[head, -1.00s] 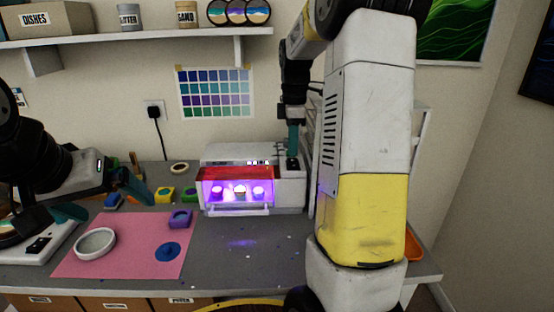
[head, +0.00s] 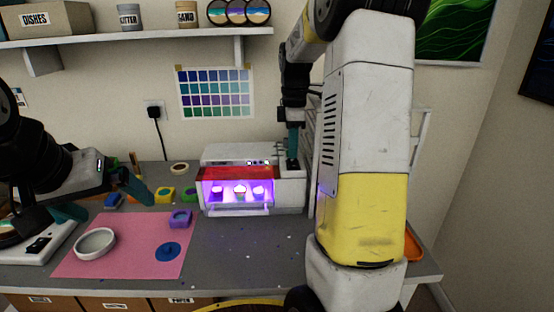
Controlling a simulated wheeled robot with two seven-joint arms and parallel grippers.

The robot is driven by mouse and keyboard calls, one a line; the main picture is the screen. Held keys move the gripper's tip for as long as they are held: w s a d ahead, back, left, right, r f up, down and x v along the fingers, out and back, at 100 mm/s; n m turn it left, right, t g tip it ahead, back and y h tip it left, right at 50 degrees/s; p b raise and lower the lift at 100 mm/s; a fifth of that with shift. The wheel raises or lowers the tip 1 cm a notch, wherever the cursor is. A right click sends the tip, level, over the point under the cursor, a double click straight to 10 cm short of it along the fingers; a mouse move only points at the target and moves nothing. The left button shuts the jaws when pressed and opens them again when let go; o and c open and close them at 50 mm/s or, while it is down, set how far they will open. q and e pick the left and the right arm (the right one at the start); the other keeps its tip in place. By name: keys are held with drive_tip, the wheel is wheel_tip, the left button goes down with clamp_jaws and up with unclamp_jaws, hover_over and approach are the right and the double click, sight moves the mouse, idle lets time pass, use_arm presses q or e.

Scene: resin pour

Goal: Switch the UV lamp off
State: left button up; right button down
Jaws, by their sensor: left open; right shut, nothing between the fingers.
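The UV lamp (head: 225,158) is a white box at the back of the bench, with a red-tinted front window. Purple light glows inside it over several small moulds (head: 239,190). My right gripper (head: 292,163) is shut and empty, pointing down at the dark switch area on top of the lamp's right end. Its fingertips seem to touch that area; the switch itself is mostly hidden under them. My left gripper (head: 105,206) is open and empty at the left, above the bench, away from the lamp.
A pink mat (head: 127,260) lies front left with a white ring dish (head: 95,243) and a blue disc (head: 168,251). A shelf (head: 130,38) hangs above.

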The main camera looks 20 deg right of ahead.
sight(292, 160)
drive_tip(key=shift+f, duration=0.1)
wheel_tip(292, 160, up, 7)
idle(0.9)
drive_tip(key=shift+s, duration=0.1)
drive_tip(key=s+a+m+t, duration=0.2)
drive_tip(key=s+a+m, duration=0.2)
drive_tip(key=s, duration=0.3)
drive_tip(key=s+a+m+t+y, duration=0.1)
drive_tip(key=s+a+m+t, duration=0.1)
drive_tip(key=s+a+m, duration=0.2)
drive_tip(key=s+a+m+t+y, duration=0.1)
drive_tip(key=s+a+m, duration=0.3)
drive_tip(key=s, duration=0.7)
drive_tip(key=m+t, duration=0.1)
drive_tip(key=m, duration=0.1)
drive_tip(key=shift+a+f+m, duration=0.15)
drive_tip(key=shift+f+m, duration=0.1)
drive_tip(key=shift+m, duration=0.05)
